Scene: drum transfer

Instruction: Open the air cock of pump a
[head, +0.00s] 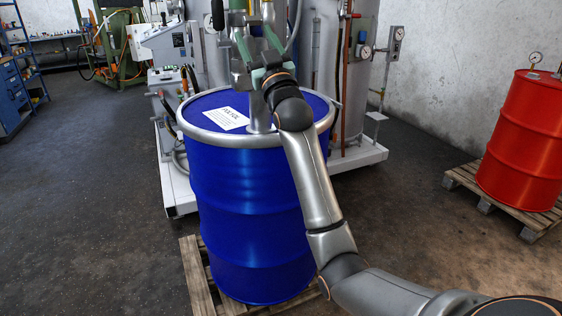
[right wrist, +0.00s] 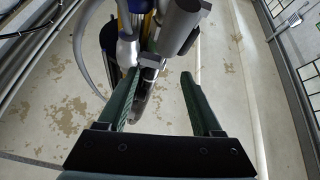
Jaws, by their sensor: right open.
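My right gripper (head: 257,38) is above the lid of the blue drum (head: 250,200), its green fingers pointing up and away. In the right wrist view the gripper (right wrist: 162,78) is open, with a clear gap between its fingers. A grey pump (head: 258,112) stands upright on the drum lid, partly hidden by my right arm and gripper. In the right wrist view, a small metal fitting (right wrist: 152,62) is close to the left fingertip. I cannot tell if they touch, or which part is the air cock's handle. My left gripper is not in view.
A red drum (head: 522,140) stands on a pallet (head: 500,200) at the right. Behind the blue drum are tall grey tanks, pipes and gauges (head: 365,50) on a white base (head: 362,158). A blue cabinet (head: 12,95) is at the left. The floor between is clear.

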